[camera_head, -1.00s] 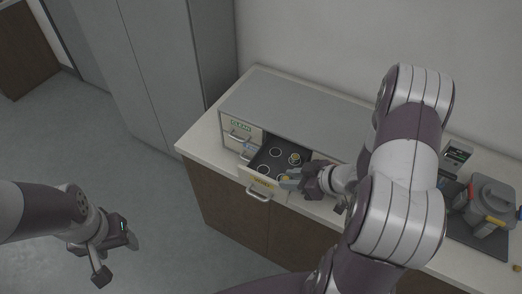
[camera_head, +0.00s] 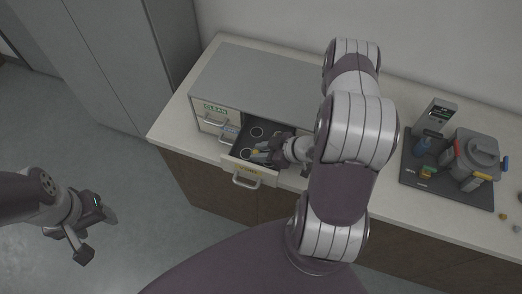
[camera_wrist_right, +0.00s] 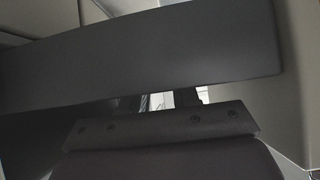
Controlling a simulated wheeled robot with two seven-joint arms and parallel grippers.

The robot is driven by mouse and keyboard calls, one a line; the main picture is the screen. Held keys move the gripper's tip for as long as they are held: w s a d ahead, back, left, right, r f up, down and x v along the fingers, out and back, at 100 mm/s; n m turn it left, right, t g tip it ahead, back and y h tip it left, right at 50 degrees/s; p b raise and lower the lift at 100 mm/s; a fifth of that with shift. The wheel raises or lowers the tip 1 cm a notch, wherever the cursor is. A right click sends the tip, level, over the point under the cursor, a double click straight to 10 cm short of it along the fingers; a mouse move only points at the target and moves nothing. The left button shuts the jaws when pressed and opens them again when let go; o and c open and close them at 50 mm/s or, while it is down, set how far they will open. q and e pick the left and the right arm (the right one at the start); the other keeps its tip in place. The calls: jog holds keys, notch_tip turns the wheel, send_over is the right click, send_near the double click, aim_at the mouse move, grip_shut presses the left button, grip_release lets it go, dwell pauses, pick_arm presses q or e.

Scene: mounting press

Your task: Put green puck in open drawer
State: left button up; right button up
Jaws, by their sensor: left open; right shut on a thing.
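The open drawer (camera_head: 236,158) sticks out of the front of a grey cabinet; it has a dark floor with ring-marked places and a yellow label on its front. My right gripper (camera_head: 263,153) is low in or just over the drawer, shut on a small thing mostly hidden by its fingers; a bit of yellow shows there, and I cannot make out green. In the right wrist view a dark panel fills the upper part and hides the fingertips. My left gripper (camera_head: 97,236) is open and empty over the floor at the left, away from the counter.
The grey cabinet (camera_head: 255,80) has closed drawers beside the open one, one labelled CLEAN (camera_head: 214,107). A dark mat (camera_head: 463,198) at the right bears a grey machine (camera_head: 473,155) and small coloured items. My right arm hides the counter's middle.

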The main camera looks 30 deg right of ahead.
jog(key=shift+s+a, duration=0.15)
jog(key=shift+s, duration=0.3)
jog(key=o, duration=0.8)
jog(key=shift+s, duration=0.1)
jog(key=shift+o, duration=1.2)
pick_arm(q)
jog(key=shift+s, duration=0.4)
pick_arm(e)
jog(key=shift+f, duration=0.1)
jog(key=shift+d+r, duration=0.2)
jog(key=shift+r, duration=0.1)
pick_arm(q)
jog(key=shift+a+f+b, duration=0.1)
jog(key=shift+f+b, duration=0.6)
jog(key=shift+b, duration=0.05)
pick_arm(e)
jog(key=v, duration=1.1)
jog(key=shift+r, duration=0.25)
jog(key=shift+d, duration=0.1)
